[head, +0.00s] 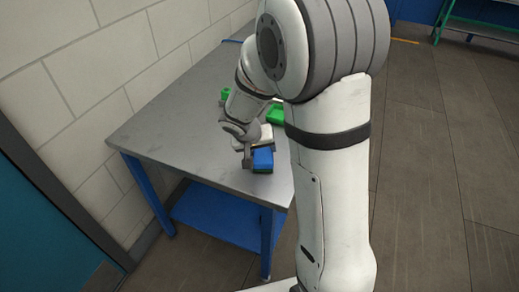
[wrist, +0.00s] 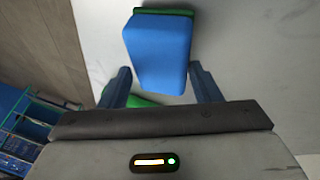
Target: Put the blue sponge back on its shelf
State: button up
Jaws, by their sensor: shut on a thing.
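The blue sponge (head: 263,157), a blue block with a green layer, is at the near right part of the grey table (head: 165,120). In the wrist view the sponge (wrist: 160,50) sits between the two fingers of my gripper (wrist: 159,72), its green edge at the far end. My gripper (head: 250,155) is shut on it. I cannot tell whether the sponge touches the tabletop or is held just above it. My arm hides part of the table's right side.
A green object (head: 276,113) and a smaller green one (head: 225,95) are farther back on the table. A blue lower shelf (head: 215,212) is under the tabletop. A green-framed rack (head: 480,28) stands at the far right. The floor between is clear.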

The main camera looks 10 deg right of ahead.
jog(key=shift+f, duration=0.3)
jog(key=shift+f, duration=0.15)
jog(key=o, duration=1.1)
jog(key=shift+c, duration=0.2)
